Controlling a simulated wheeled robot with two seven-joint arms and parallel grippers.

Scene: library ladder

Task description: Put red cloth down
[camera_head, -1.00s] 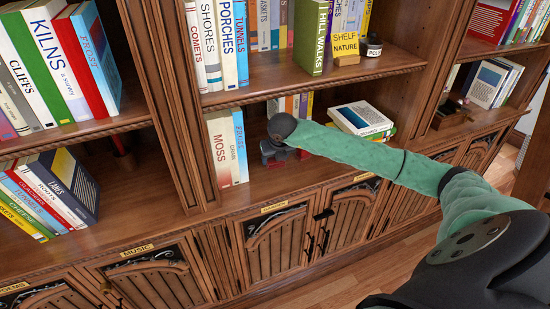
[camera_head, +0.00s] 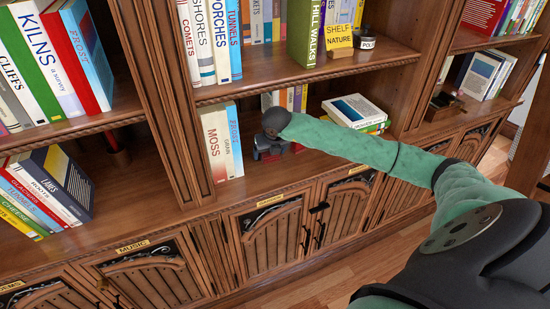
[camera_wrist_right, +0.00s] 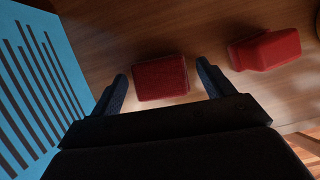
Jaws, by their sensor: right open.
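In the right wrist view a flat, red, rectangular piece (camera_wrist_right: 160,78), which looks like the folded red cloth, lies on the wooden shelf (camera_wrist_right: 205,25). My right gripper (camera_wrist_right: 161,76) is open, with one finger on either side of the red piece and gaps between them. A second red, blocky thing (camera_wrist_right: 265,50) lies to the right, outside the fingers; I cannot tell what it is. In the head view my right gripper (camera_head: 268,152) is low inside the middle shelf bay, and my arm hides much of that spot. My left gripper is out of view.
Upright books, Moss (camera_head: 213,146) among them, stand close left of the right gripper; a blue-striped book (camera_wrist_right: 40,75) is close in the wrist view. Stacked books (camera_head: 355,110) lie to its right. The upper shelf (camera_head: 290,72) is above it.

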